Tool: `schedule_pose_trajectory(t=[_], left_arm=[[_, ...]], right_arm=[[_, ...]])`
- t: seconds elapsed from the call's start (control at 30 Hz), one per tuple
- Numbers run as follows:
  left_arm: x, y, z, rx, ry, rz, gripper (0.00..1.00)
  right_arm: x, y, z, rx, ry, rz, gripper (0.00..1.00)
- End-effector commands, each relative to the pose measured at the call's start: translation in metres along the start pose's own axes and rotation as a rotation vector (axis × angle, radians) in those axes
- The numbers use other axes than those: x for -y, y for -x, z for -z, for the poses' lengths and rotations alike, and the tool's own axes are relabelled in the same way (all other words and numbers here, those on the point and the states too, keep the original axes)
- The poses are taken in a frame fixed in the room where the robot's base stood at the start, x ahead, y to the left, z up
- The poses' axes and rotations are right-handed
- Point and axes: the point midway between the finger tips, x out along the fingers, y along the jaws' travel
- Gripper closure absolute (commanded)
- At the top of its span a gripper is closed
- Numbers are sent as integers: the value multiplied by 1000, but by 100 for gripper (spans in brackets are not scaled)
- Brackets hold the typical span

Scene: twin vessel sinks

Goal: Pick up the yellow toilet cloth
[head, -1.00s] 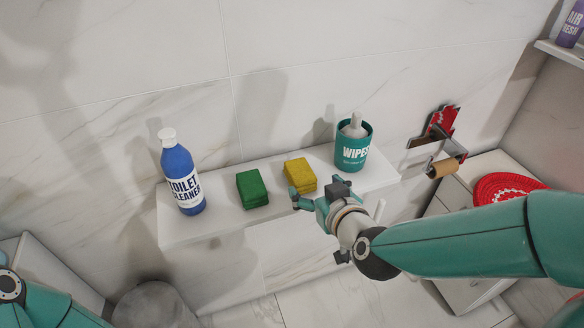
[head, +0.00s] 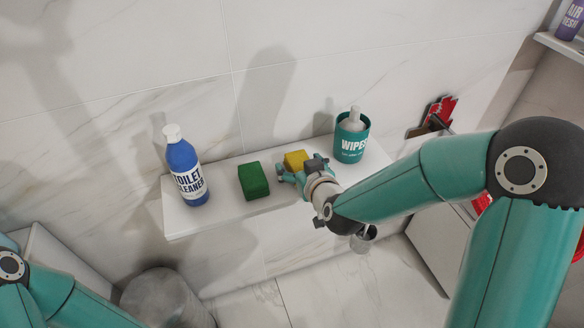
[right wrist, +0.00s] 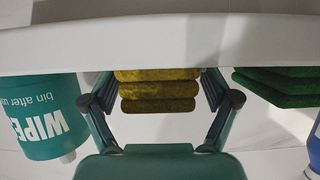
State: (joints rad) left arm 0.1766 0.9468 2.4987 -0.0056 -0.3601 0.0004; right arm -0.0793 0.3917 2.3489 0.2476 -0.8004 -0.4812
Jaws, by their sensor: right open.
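The yellow cloth (head: 296,158) is a folded stack on the white ledge, between the green cloth and the wipes tub. My right gripper (head: 294,176) is at its front side and hides its lower part in the head view. In the right wrist view the yellow cloth (right wrist: 158,92) shows its folded layers between the two open fingers (right wrist: 158,108). I cannot tell whether the fingers touch it. Only my left arm shows at the lower left; its gripper is out of view.
The green folded cloth (head: 254,181) sits close to the left of my right gripper. A blue toilet cleaner bottle (head: 184,168) stands at the left of the white ledge (head: 222,205). A teal wipes tub (head: 352,140) stands close on the right. The marble wall is behind.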

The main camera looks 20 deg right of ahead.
Motion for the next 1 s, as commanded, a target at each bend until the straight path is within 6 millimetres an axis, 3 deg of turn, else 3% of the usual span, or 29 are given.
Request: schedule_pose_trajectory(t=[0.13,0.53,0.83,1.0], left_arm=[[0,0,0,0,0,0,0],[0,0,0,0,0,0,0],[0,1,0,0,0,0,0],[-1,3,0,0,0,0,0]], right_arm=[[0,0,0,0,0,0,13],[0,0,0,0,0,0,78],[0,1,4,-2,0,0,78],[0,6,16,-3,0,-1,78]])
